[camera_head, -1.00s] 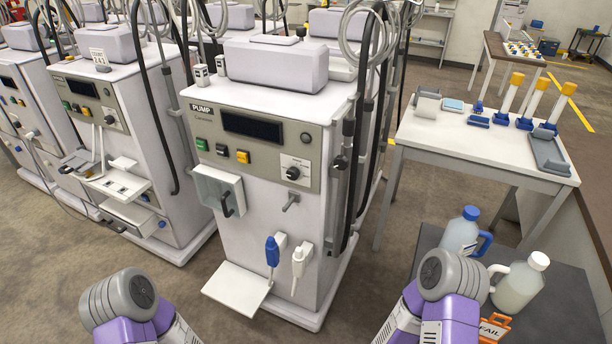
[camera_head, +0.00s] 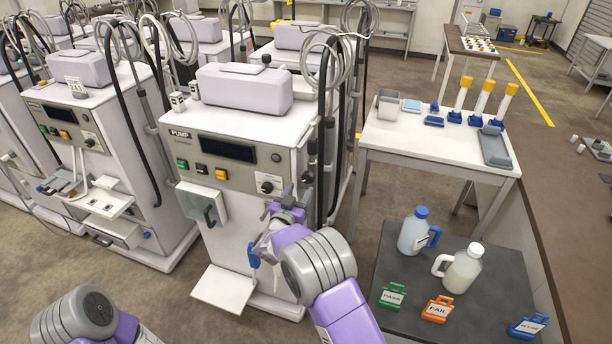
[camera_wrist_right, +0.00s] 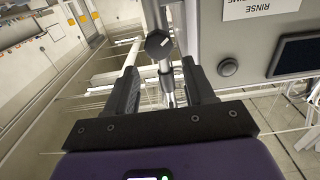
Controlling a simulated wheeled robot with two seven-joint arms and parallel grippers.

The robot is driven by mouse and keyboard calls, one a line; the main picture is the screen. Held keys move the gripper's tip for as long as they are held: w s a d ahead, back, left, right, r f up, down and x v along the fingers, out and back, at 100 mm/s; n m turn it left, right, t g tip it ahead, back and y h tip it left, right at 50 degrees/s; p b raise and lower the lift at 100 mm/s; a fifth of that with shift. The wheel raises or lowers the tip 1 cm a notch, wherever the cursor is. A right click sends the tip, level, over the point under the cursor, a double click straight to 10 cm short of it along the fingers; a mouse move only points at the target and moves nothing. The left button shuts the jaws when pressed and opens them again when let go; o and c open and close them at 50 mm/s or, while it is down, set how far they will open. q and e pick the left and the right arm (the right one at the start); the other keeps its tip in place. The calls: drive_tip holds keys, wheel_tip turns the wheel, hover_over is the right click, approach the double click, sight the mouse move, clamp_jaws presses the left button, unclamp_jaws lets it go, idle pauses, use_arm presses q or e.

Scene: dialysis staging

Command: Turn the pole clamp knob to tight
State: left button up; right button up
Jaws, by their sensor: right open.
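The pole clamp knob (camera_wrist_right: 158,43), dark and six-sided with a small white mark, shows in the right wrist view on a metal pole (camera_wrist_right: 166,75). It lies just beyond and between the fingertips of my right gripper (camera_wrist_right: 159,68), which is open and empty. I see no contact. I cannot make out the knob there. Of my left arm only a link shows, at the bottom left; its gripper is out of view.
Dark hoses (camera_head: 325,150) hang close behind my right gripper. A black panel knob (camera_head: 267,187) and a blue connector (camera_head: 253,255) are nearby. A dark table (camera_head: 385,262) with jugs and PASS and FAIL tags stands at the right. A white table (camera_head: 385,140) is behind it.

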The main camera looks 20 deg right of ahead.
sight(307, 179)
drive_tip(key=x, duration=0.6)
drive_tip(key=shift+w+d+f, duration=0.15)
drive_tip(key=shift+w+d, duration=0.05)
drive_tip(key=shift+d, duration=0.05)
drive_tip(key=shift+c, duration=0.2)
drive_tip(key=c, duration=0.7)
